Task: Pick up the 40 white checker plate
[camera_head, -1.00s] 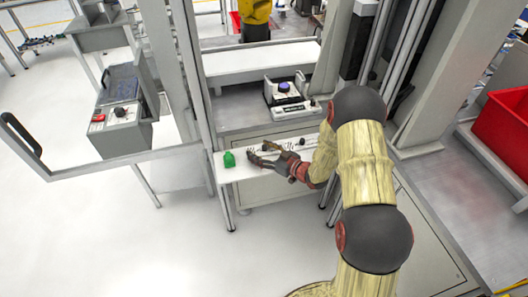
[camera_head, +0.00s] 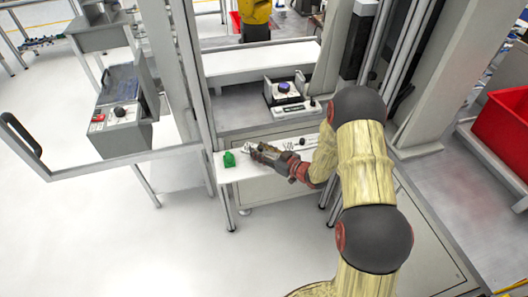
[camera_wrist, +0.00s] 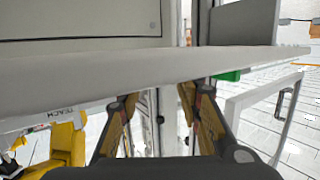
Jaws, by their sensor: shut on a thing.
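My gripper (camera_head: 255,150) is at the small white shelf (camera_head: 236,173), with its jaws drawn together. A small white piece with dark marks (camera_head: 246,149) shows at its fingertips; this looks like the white checker plate, mostly hidden by the fingers. In the wrist view both fingers of my gripper (camera_wrist: 155,98) reach up to a long white slab (camera_wrist: 150,70), which hides their tips. I cannot tell whether that slab is the plate or the shelf edge.
A white strip with dark knobs (camera_head: 300,142) lies to the right. A device with a blue knob (camera_head: 285,90) stands behind. A metal upright (camera_head: 196,100) rises at left.

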